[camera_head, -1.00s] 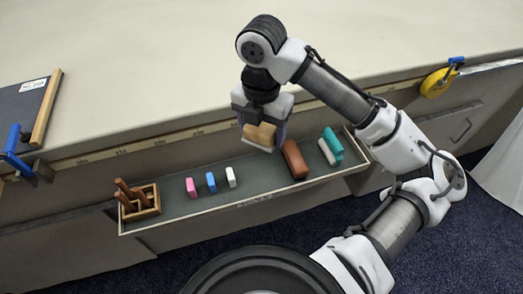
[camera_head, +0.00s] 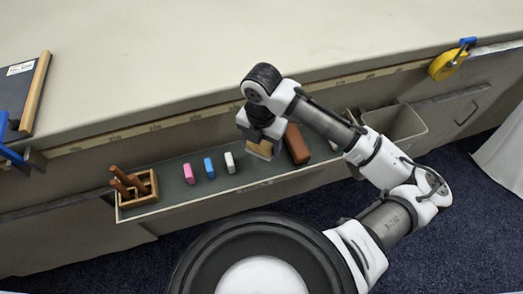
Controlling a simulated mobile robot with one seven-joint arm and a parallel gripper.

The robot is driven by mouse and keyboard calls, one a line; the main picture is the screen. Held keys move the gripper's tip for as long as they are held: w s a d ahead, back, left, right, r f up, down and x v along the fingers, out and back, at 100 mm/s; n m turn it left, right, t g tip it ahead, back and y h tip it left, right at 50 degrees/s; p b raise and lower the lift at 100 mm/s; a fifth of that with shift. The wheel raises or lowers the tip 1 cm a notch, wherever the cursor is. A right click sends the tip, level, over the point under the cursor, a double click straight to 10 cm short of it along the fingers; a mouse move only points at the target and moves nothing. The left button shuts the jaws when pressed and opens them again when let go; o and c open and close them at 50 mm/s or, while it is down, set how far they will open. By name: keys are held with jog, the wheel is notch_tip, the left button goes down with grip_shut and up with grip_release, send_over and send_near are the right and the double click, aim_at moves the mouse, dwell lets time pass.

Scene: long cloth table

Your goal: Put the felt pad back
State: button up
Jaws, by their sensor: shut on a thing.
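My gripper (camera_head: 261,136) is shut on a small tan block (camera_head: 263,150), which looks like the felt pad. Its jaws cover the upper part of the block. The block is over the long dark-lined tray (camera_head: 178,206), between a white piece (camera_head: 230,162) and a brown block (camera_head: 297,145). I cannot tell whether its underside touches the tray floor. My forearm hides the tray's right part.
Pink (camera_head: 189,174) and blue (camera_head: 209,168) pieces lie left of the white one. A wooden holder (camera_head: 153,185) with brown pegs fills the tray's left end. A grey bin (camera_head: 401,124) is at the right; a yellow tape measure (camera_head: 446,66) is at the table edge.

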jog(key=shift+f, duration=2.3)
jog(key=shift+f+b, duration=0.3)
jog(key=o, duration=0.9)
jog(key=shift+r, duration=0.1)
jog(key=shift+o, duration=0.2)
notch_tip(320, 180, up, 12)
jog(key=shift+r+p, duration=0.25)
jog(key=shift+p, duration=0.15)
